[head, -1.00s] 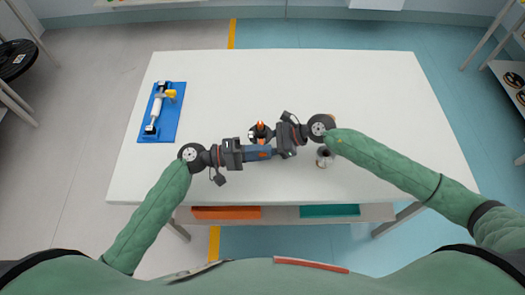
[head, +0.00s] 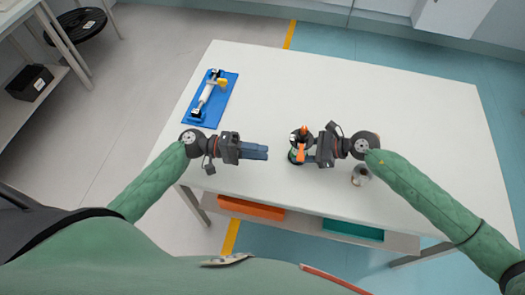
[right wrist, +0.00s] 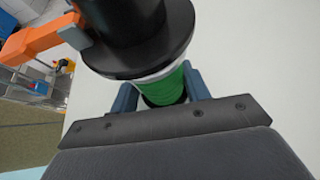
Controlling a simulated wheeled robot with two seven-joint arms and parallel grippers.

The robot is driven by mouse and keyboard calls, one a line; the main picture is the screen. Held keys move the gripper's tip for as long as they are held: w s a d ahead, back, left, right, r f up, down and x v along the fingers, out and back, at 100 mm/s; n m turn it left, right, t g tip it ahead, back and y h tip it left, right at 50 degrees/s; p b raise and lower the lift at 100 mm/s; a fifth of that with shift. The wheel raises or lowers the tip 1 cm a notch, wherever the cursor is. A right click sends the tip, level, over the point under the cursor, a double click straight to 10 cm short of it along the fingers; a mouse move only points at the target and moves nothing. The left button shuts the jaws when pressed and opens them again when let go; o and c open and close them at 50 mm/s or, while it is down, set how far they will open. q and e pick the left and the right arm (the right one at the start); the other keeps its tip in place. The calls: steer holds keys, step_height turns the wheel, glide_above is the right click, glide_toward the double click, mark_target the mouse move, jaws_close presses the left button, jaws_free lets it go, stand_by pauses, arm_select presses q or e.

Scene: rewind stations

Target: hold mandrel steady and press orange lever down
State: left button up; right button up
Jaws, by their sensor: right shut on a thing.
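The mandrel (head: 295,157) stands upright on the white table, dark with a green band low on it. In the right wrist view, its black flange and upper part (right wrist: 140,50) sit above a white and green section. The orange lever (head: 301,152) is at its top, and it also shows at upper left in the right wrist view (right wrist: 40,40). My right gripper (head: 312,158) is shut on the mandrel's green section, with a blue finger on each side. My left gripper (head: 266,152) is left of the mandrel, apart from it, fingers pointing right; their gap is unclear.
A blue board (head: 211,98) with a white cylinder and yellow part lies at the table's left. A small round container (head: 360,176) stands below my right wrist. Orange (head: 250,208) and teal (head: 352,229) bins sit under the front edge. The table's back and right are clear.

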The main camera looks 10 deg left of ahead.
steer(key=o, duration=0.8)
steer(key=shift+o, duration=0.2)
steer(key=shift+d, duration=0.1)
